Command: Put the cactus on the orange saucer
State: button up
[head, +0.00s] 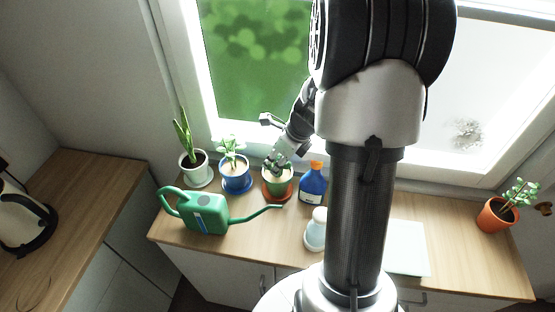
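Left of the cactus stand a plant in a blue pot (237,182) and one in a white pot (190,170). A green watering can (205,215) points its spout toward the saucer. A blue bottle (313,187) is close right; a white jar (314,238) is in front.

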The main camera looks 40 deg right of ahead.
jog(key=shift+o, duration=0.9)
jog(key=shift+r, duration=0.35)
jog(key=p+v, duration=0.4)
jog(key=v, duration=0.7)
jog(key=shift+s+r, duration=0.25)
